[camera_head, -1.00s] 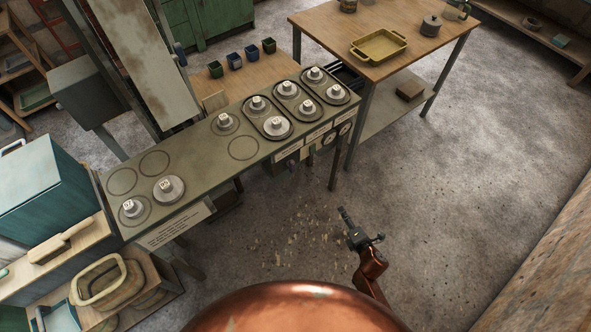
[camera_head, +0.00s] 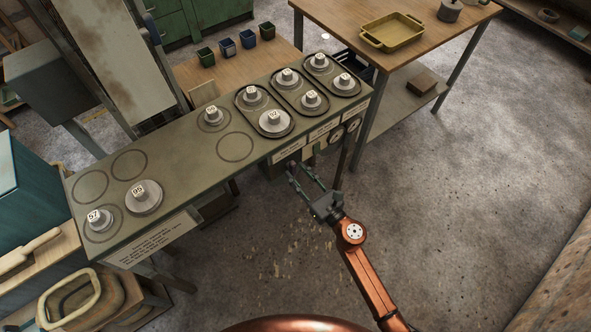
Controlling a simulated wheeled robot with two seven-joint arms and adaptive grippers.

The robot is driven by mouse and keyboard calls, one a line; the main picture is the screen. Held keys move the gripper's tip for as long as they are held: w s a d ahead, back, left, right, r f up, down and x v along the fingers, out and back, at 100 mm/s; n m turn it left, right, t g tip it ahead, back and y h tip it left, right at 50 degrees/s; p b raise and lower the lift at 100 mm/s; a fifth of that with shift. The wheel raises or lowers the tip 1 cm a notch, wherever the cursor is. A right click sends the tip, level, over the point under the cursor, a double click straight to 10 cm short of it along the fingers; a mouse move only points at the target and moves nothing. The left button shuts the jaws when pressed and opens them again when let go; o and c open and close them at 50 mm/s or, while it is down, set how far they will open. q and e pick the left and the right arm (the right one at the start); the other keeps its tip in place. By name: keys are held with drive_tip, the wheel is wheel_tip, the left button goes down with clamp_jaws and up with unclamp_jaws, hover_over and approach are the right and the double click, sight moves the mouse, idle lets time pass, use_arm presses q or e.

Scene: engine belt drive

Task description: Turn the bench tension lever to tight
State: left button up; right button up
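The bench (camera_head: 185,165) carries numbered pulleys, with a control panel (camera_head: 284,158) under the right part of its front edge. A tension lever cannot be made out clearly; the dark area by the panel is partly hidden by my gripper. My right gripper (camera_head: 297,171) is at the panel's lower front, its two fingers apart and pointing up at it. I cannot tell whether the fingers touch anything, and no held object shows. My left gripper is out of view.
Round gauges (camera_head: 336,135) sit on the bench front, right of my gripper. Numbered pulleys (camera_head: 273,122) stand on top, some inside belt loops. A wooden table (camera_head: 455,28) with a yellow tray (camera_head: 392,31) stands at the back right. The floor (camera_head: 460,190) at right is clear.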

drive_tip(key=shift+x, duration=0.85)
drive_tip(key=shift+c, duration=0.4)
clamp_jaws()
